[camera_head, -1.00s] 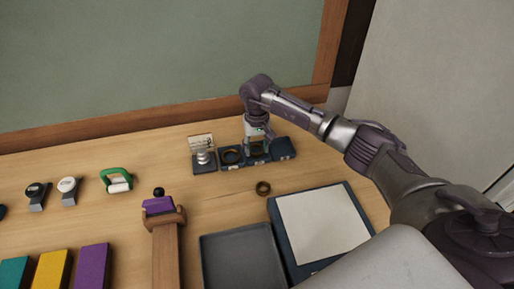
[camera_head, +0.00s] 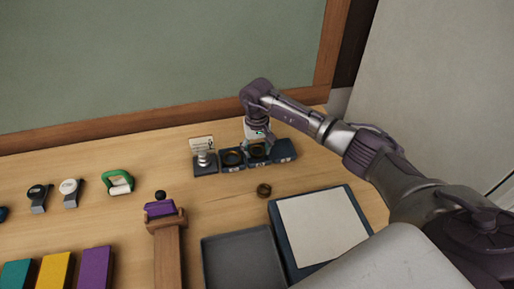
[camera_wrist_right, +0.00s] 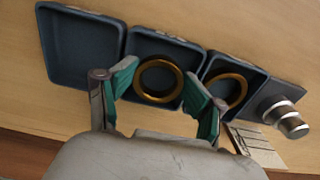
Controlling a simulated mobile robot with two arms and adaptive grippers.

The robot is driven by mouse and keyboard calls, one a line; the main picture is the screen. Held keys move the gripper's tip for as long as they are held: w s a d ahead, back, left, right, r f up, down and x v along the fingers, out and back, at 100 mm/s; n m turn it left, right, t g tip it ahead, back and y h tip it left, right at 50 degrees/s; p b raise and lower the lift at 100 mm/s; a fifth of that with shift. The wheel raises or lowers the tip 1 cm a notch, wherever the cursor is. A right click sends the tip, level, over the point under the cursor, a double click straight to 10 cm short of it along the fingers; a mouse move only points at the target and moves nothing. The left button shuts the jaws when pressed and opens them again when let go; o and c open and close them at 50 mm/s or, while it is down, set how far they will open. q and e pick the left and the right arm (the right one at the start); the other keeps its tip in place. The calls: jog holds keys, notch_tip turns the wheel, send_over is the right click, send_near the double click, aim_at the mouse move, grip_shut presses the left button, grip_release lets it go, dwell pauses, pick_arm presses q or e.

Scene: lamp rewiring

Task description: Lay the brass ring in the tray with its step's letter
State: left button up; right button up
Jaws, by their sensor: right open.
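Three dark blue trays stand joined in a row at the back of the table; their front letters are too small to read. A brass ring (camera_wrist_right: 139,80) lies in the middle tray (camera_wrist_right: 190,56). My right gripper (camera_head: 257,143) is over that tray, open, its green fingers (camera_wrist_right: 161,74) apart on either side of the ring. Another brass ring (camera_wrist_right: 242,86) lies in the tray beside the metal part (camera_wrist_right: 287,117). The third tray (camera_wrist_right: 80,50) is empty. A third, darker ring (camera_head: 263,190) lies loose on the table. My left gripper is out of view.
A small card (camera_head: 201,142) stands behind the metal part. A grey tray (camera_head: 240,262) and a blue-edged board with a white sheet (camera_head: 322,228) lie in front. A wooden stand with a purple block (camera_head: 160,208) is at left. Bare table lies between.

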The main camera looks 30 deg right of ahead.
jog(key=r, duration=0.1)
jog(key=r+b, duration=0.1)
jog(key=shift+w+d+r, duration=0.15)
jog(key=shift+w+r, duration=0.15)
notch_tip(320, 180, up, 10)
jog(key=b, duration=0.3)
jog(key=shift+s+r, duration=0.15)
jog(key=shift+s, duration=0.25)
